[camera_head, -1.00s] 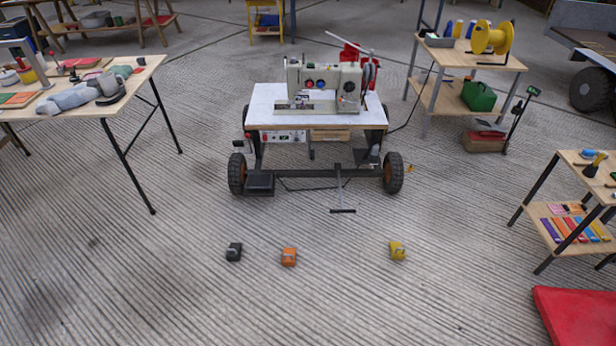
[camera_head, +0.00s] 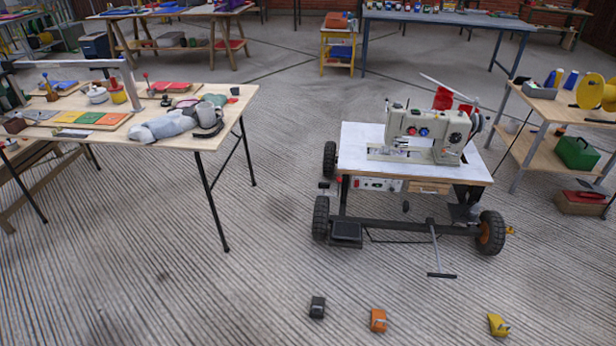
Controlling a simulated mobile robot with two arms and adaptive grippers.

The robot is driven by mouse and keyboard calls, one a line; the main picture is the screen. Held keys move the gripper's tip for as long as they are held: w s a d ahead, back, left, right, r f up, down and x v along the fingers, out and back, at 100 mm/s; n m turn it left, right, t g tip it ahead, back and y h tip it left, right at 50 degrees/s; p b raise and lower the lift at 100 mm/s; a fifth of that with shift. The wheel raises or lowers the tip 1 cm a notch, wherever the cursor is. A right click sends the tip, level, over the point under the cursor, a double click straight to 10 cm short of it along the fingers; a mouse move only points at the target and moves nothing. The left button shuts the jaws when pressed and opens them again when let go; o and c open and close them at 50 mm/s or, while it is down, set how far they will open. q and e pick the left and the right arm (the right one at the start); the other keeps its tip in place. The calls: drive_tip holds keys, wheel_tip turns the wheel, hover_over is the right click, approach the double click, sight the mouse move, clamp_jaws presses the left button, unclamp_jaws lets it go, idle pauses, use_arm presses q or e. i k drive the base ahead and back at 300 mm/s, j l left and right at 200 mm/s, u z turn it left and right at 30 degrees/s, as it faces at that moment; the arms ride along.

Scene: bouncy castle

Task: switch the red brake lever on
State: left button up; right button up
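A wheeled cart (camera_head: 362,139) with a white top carries a beige sewing machine (camera_head: 425,128) right of centre. A control panel (camera_head: 377,184) with small red parts sits under its front edge. A small dark and red piece (camera_head: 324,184) sticks out at the cart's left side, near the left wheels; it is too small to tell whether it is the red brake lever or how it is set. Neither of my grippers is in view.
A wooden table (camera_head: 222,108) with cups and coloured pieces stands at left. Small black (camera_head: 317,307), orange (camera_head: 378,320) and yellow (camera_head: 498,325) blocks lie on the floor before the cart. A shelf (camera_head: 535,150) stands at right. Floor between table and cart is clear.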

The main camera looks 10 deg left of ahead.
sight(321, 186)
drive_tip(key=i+j, duration=0.15)
drive_tip(key=j, duration=0.45)
drive_tip(key=i+j+z, duration=0.15)
drive_tip(key=j, duration=0.5)
drive_tip(key=i+j, duration=0.1)
drive_tip(key=j, duration=0.5)
drive_tip(key=i+j+z, duration=0.15)
drive_tip(key=j, duration=0.5)
drive_tip(key=l+u, duration=0.5)
drive_tip(key=i+l, duration=0.05)
